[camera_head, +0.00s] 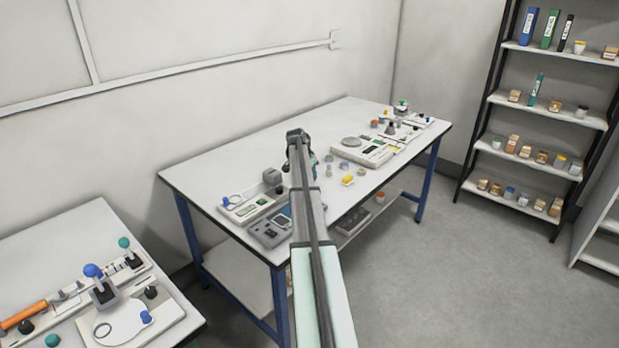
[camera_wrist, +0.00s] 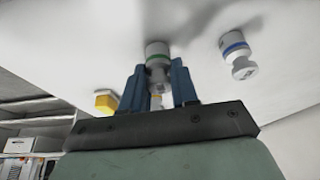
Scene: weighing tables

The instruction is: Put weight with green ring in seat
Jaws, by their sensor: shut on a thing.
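The weight with the green ring (camera_wrist: 157,52) is a grey metal piece between the two blue fingers of my gripper (camera_wrist: 158,72) in the wrist view. My gripper is shut on it. Its ringed end shows beyond the fingertips, against the white tabletop; I cannot tell whether it touches the table. A weight with a blue ring (camera_wrist: 236,52) stands apart on the right in the wrist view. I cannot clearly make out the seat in either view.
The table (camera_head: 230,168) holds a pale tray (camera_head: 247,211) and grey device (camera_head: 268,232) left of my arm. A balance (camera_head: 362,151), small weights and a yellow piece (camera_head: 348,180) are on the right. The table's back left is clear. Another table (camera_head: 50,235) stands front left.

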